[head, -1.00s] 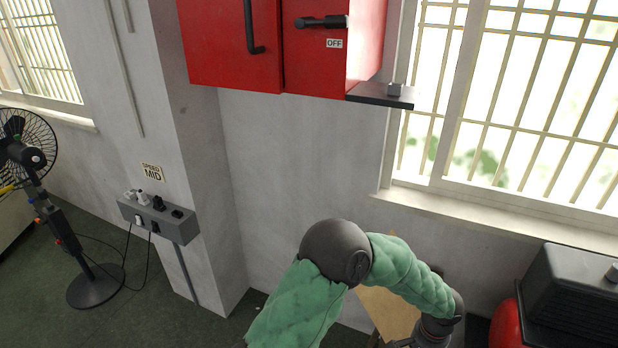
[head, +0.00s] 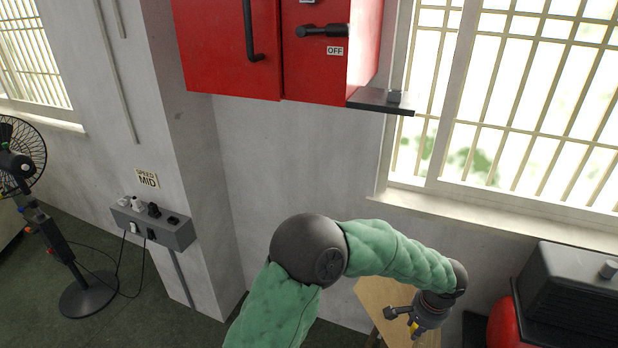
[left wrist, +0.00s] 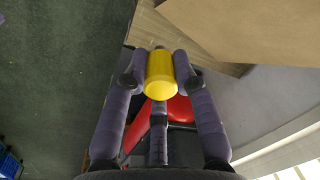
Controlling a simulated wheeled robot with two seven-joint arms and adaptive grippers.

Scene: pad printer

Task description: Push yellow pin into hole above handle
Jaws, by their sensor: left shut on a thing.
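My left gripper (head: 404,322) is low in the head view, in front of a wooden surface. It is shut on the yellow pin (head: 415,327), mostly hidden there. In the left wrist view, the yellow pin (left wrist: 160,76) sits between the two fingers of the gripper (left wrist: 160,68). The black handle (head: 322,31) lies level on the red cabinet (head: 225,60), with an OFF label just below it. Above the handle, a small dark spot shows at the picture's top edge; I cannot tell if it is the hole. The pin is well below the cabinet. My right gripper is out of view.
A dark shelf (head: 385,101) with a small grey block juts out right of the cabinet. A grey socket box (head: 153,222) and a fan (head: 20,165) stand at left. A red and black machine (head: 575,300) is at right. The wall below the cabinet is clear.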

